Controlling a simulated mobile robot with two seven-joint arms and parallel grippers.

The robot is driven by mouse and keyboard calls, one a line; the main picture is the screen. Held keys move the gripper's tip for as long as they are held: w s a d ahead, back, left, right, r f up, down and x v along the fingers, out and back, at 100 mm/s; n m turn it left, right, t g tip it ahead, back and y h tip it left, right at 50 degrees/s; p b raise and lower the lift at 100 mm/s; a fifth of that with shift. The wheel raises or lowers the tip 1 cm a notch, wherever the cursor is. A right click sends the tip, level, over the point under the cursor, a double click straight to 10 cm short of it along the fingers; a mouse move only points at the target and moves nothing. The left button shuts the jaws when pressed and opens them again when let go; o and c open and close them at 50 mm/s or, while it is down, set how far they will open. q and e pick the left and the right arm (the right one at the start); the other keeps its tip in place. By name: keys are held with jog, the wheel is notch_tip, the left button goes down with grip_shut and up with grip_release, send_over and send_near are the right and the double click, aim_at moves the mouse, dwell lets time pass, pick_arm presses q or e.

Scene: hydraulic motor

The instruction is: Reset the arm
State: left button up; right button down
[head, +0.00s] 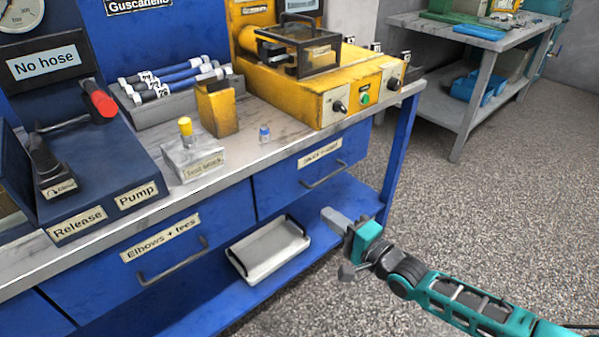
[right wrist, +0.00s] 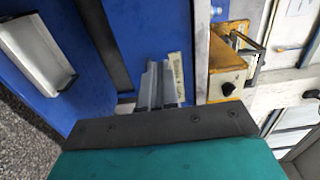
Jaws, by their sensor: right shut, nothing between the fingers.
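My right gripper (head: 333,216) is in the head view, at the end of my teal arm, which comes in from the lower right. It is shut and empty, its grey fingers pointing left toward the front of the blue workbench (head: 398,150). It appears in front of the bench's right end, below the right drawer (head: 312,172); its exact distance from the bench I cannot tell. In the right wrist view the fingers (right wrist: 154,86) lie close together with the drawer label behind them. My left gripper is not in view.
A white tray (head: 270,252) sits on the lower shelf, left of the gripper. On the bench top are a yellow machine (head: 300,92), a yellow-knobbed block (head: 192,158), a small blue fitting (head: 264,134) and a pump unit (head: 100,170). Speckled floor (head: 500,210) is clear at right.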

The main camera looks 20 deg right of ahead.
jog(key=s+a+f+n+g+h, duration=0.2)
jog(key=s+a+f+n+g, duration=0.15)
jog(key=s+n, duration=0.5)
jog(key=s+a+f+n+g+h, duration=0.2)
jog(key=s+a+f+n, duration=0.15)
jog(key=s+n, duration=0.45)
pick_arm(q)
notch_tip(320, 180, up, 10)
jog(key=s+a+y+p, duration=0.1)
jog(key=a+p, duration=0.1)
jog(key=p, duration=1.1)
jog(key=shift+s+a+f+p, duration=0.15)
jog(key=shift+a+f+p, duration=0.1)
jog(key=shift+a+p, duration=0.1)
pick_arm(e)
notch_tip(320, 180, up, 10)
jog(key=s+d+h, duration=0.1)
jog(key=s+d, duration=0.1)
jog(key=shift+m, duration=0.25)
